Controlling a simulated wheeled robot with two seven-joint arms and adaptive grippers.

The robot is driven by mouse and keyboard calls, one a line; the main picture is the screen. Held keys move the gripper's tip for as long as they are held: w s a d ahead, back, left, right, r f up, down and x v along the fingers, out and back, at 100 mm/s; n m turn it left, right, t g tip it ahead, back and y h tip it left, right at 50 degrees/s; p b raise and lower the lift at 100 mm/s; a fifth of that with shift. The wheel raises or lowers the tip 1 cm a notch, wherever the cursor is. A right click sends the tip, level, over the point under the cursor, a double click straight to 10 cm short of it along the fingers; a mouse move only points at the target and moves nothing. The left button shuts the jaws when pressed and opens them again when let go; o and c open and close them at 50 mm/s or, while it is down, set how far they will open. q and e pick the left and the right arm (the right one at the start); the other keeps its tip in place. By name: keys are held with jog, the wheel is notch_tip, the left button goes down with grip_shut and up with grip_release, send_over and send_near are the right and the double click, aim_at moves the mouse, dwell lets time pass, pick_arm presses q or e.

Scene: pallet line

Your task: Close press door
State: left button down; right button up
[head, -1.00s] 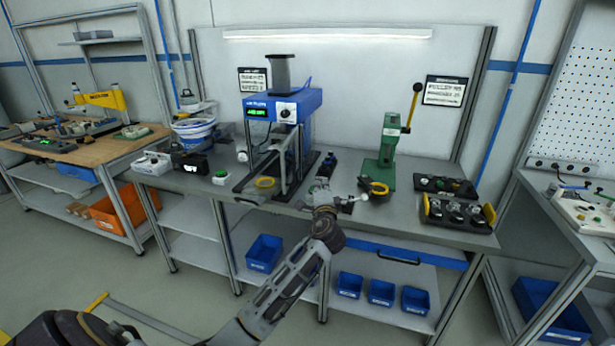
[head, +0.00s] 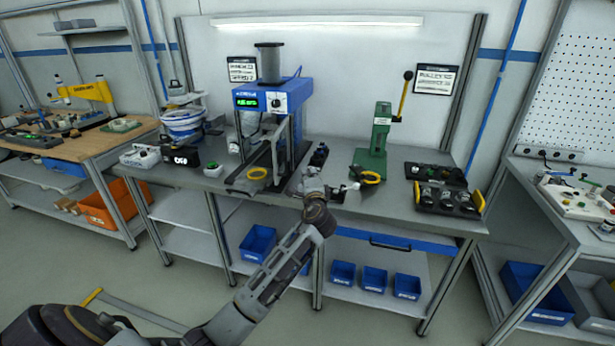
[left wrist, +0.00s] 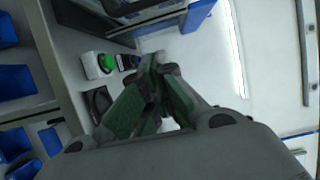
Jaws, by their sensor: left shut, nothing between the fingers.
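The blue press (head: 272,98) stands on the middle bench, with a green lit display and a dark upright frame below its head. The barred door frame (head: 277,155) shows at the press's front right; I cannot tell its exact angle. My left gripper (head: 311,173) is just right of the press, above the bench's front part. In the left wrist view its fingertips (left wrist: 155,62) are together and hold nothing. Part of the press frame (left wrist: 125,8) shows beyond them at the top; I cannot tell contact. My right gripper is not in view.
A green hand press (head: 376,145) and a black parts tray (head: 447,198) stand to the right. Blue bins (head: 374,279) sit on the lower shelf.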

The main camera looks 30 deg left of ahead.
pick_arm(q)
jog(key=shift+x, duration=4.35)
jog(key=s+a, duration=0.1)
jog(key=s+a+p, duration=0.1)
jog(key=s, duration=0.1)
jog(key=shift+s+a, duration=0.1)
jog(key=shift+s, duration=0.1)
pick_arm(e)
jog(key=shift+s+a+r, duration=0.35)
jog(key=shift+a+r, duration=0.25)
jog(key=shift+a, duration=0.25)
pick_arm(q)
jog(key=shift+s+a+p, duration=0.1)
jog(key=shift+p, duration=0.2)
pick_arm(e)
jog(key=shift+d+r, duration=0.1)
